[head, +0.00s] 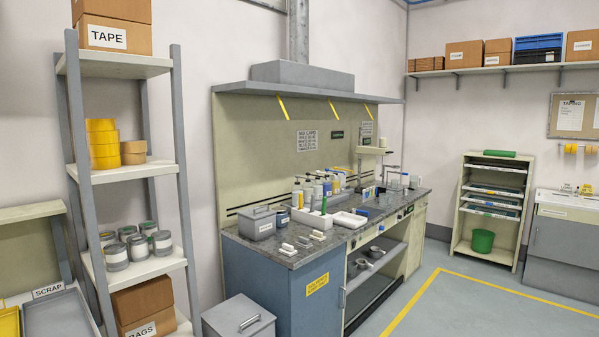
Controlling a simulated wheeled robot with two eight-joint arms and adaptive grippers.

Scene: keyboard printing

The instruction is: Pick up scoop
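I cannot pick out a scoop for certain in the head view. A grey-topped workbench (269,252) stands against the far wall under a hood, crowded with small items. A slim green upright item (323,206) shows among them near a white tray (313,218); it is too small to tell what it is. A second white tray (349,220) lies to its right. Neither of my grippers is in view.
A grey shelving rack (126,169) with boxes, tape rolls and cans stands at left. A lidded grey bin (238,318) is before the bench. A cream rack (462,212) holding a green bucket (483,240) stands at right. The floor (470,305) inside the yellow line is clear.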

